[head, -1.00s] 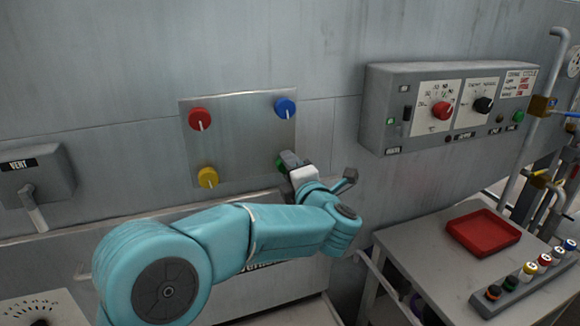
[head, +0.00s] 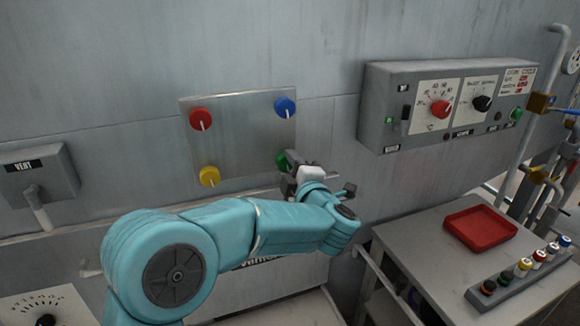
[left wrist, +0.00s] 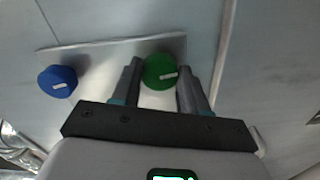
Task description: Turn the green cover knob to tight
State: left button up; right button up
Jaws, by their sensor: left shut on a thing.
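The green cover knob (head: 282,161) is at the lower right corner of a metal cover plate (head: 240,135) on the wall, partly hidden by my left gripper (head: 290,161). In the left wrist view, the green knob (left wrist: 160,71) sits between the two dark fingers of my left gripper (left wrist: 161,80), which is shut on it. Its white mark points to the right in that view. A red knob (head: 200,119), a blue knob (head: 284,107) and a yellow knob (head: 209,176) sit at the other corners. The blue knob (left wrist: 58,81) also shows in the left wrist view. My right gripper is out of view.
A grey control box (head: 375,135) with dials is on the wall to the right. Below it a table (head: 400,245) carries a red tray (head: 480,228) and a rack of several coloured-top cylinders (head: 505,290). A vent box (head: 40,175) is at the left.

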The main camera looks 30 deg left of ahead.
pick_arm(q)
jog(key=shift+d+f, duration=0.1)
jog(key=o, duration=1.1)
jog(key=shift+c, duration=0.2)
jog(key=b+v, duration=0.2)
jog(key=v, duration=1.4)
jog(key=shift+s+d, duration=0.1)
